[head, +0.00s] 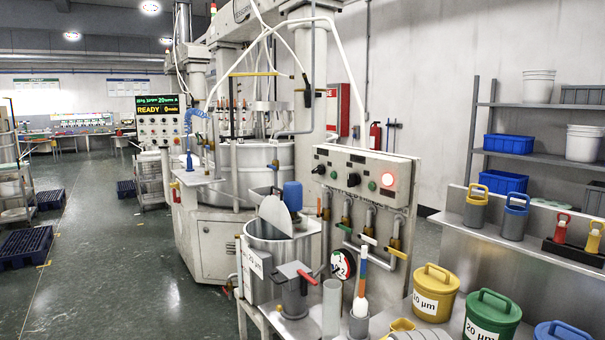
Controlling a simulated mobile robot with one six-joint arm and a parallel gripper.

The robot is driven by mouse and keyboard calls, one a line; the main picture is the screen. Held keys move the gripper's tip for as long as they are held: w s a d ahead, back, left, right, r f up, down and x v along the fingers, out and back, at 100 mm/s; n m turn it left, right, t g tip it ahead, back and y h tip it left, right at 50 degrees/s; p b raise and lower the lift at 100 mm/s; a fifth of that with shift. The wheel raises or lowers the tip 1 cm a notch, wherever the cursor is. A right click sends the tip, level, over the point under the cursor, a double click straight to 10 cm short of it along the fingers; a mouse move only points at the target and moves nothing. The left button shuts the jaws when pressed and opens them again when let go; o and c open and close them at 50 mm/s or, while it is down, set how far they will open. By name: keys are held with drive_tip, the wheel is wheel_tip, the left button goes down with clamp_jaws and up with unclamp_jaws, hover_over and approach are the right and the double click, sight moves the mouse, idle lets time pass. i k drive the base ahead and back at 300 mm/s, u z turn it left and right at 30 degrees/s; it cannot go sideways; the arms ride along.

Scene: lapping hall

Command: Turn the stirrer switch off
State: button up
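A grey control box (340,165) stands at the centre right, above several pipes with valves. Which control is the stirrer switch cannot be read, and the knob positions are too small to tell. A metal tank (283,246) with a blue motor-like cylinder (293,195) over it stands in front of the box. My gripper is not in view.
A lapping machine (210,240) with a lit display (158,104) stands behind the tank. Yellow (434,292) and green (490,315) lidded buckets crowd the front right. Shelving (530,155) lines the right wall. The floor aisle (100,260) at left is clear between dark blue pallets.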

sight(320, 169)
drive_tip(key=u, duration=0.05)
drive_tip(key=k, duration=0.45)
drive_tip(key=u, duration=0.75)
drive_tip(key=i, duration=1.75)
drive_tip(key=z, duration=0.75)
drive_tip(key=i, duration=0.6)
drive_tip(key=z, duration=0.55)
